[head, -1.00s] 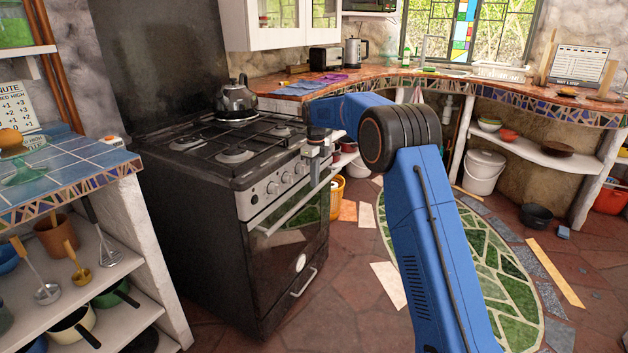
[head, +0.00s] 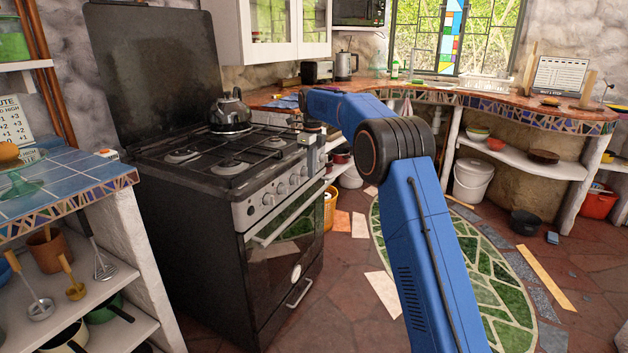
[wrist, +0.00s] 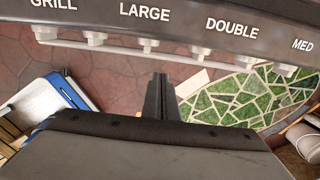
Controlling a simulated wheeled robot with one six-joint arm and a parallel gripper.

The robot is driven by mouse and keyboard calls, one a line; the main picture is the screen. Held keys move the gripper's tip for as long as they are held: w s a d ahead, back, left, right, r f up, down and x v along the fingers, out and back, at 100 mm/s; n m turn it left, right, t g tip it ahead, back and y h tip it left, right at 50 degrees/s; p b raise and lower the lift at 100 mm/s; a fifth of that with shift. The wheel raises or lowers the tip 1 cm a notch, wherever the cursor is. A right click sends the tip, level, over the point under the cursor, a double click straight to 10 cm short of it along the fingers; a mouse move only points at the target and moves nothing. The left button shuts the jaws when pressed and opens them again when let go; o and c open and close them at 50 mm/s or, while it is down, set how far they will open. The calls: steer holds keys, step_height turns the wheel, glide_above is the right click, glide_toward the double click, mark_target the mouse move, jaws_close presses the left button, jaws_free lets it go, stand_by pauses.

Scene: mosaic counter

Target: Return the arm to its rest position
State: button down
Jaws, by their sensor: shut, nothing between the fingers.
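My blue arm (head: 425,240) reaches up from the bottom of the head view and bends at a dark elbow joint toward the stove. My gripper (head: 312,165) hangs at the arm's far end, by the right end of the stove's front panel. In the wrist view, the gripper's dark fingers (wrist: 160,97) are together with nothing between them. They point down toward the floor, just below the stove's panel and knobs. Their exact distance from the stove cannot be told.
The black stove (head: 190,240) carries a kettle (head: 230,112). The wrist view shows its lettered control panel (wrist: 185,20) close by. A tiled shelf unit (head: 75,195) stands at left. A curved counter (head: 500,104) runs behind. Open floor with a green mosaic (head: 490,270) lies right.

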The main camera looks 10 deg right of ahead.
steer(key=s+d+r+n+t, duration=0.1)
steer(key=s+d+r+n, duration=0.25)
steer(key=s, duration=0.65)
steer(key=s+d+r+n, duration=0.3)
steer(key=s+r+n, duration=0.2)
steer(key=s, duration=0.5)
steer(key=s+d+r+n+t, duration=0.1)
steer(key=s+d+r+n, duration=0.25)
steer(key=s, duration=0.65)
steer(key=s+d+f+n+t, duration=0.1)
steer(key=s+f+n, duration=0.3)
steer(key=s, duration=0.7)
steer(key=s+d+f+n, duration=0.1)
steer(key=s+f+n, duration=0.3)
steer(key=s, duration=0.7)
steer(key=s+d+f+n+t, duration=0.1)
steer(key=s+f+n, duration=0.4)
steer(key=s, duration=0.7)
steer(key=shift+d+f+t, duration=0.3)
steer(key=shift+d+f, duration=0.2)
steer(key=shift+f, duration=0.2)
steer(key=shift+s, duration=0.1)
